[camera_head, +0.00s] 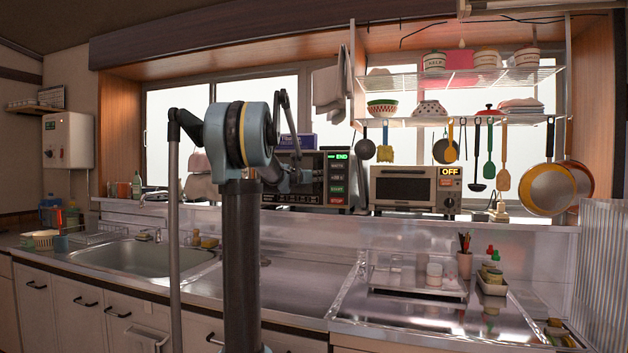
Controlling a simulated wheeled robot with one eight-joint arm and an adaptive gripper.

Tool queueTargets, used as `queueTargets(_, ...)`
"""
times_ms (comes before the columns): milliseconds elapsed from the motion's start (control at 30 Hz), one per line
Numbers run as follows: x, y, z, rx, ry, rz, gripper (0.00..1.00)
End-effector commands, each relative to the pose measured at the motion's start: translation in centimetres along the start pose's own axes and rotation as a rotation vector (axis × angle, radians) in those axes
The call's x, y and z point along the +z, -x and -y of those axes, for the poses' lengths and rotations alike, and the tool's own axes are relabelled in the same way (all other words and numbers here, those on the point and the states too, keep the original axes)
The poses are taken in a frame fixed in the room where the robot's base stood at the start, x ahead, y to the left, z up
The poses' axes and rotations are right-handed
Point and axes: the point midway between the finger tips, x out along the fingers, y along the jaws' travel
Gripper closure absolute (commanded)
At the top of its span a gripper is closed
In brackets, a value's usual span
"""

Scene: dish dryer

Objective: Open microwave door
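The microwave (337,174) is a dark box on the ledge behind the counter. Its right-hand control panel shows a green "END" display and lit buttons. My arm stands in front of it and hides the left and middle of its front. The part of the door (311,163) that shows looks flush with the front, but the handle cannot be made out. My gripper (297,180) is at the far end of my arm, in front of the microwave door. Its fingers are too small and covered to tell whether they are open or touching the door.
A toaster oven (403,188) marked "OFF" stands right of the microwave. Above it, utensils and pans (548,188) hang from a wire shelf (460,119). A sink (130,258) is at left. A tray (418,285) sits at right; the counter (300,285) between is mostly clear.

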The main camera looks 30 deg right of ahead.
Motion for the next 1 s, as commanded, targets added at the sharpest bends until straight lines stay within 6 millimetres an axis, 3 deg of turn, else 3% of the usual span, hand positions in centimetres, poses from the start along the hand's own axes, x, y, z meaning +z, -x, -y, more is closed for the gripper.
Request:
queueTargets(200,-0.01,-1.23,0.0,0.0,0.0,0.0,0.68)
queueTargets(467,-0.01,-1.25,-0.07,0.001,0.0,0.0,0.68)
queueTargets(500,-0.01,-1.24,-0.07,0.001,0.0,0.0,0.7)
queueTargets(633,-0.01,-1.24,-0.07,0.001,0.0,0.0,1.0)
queueTargets(1000,-0.01,-1.07,0.27,-0.017,0.0,0.0,1.0)
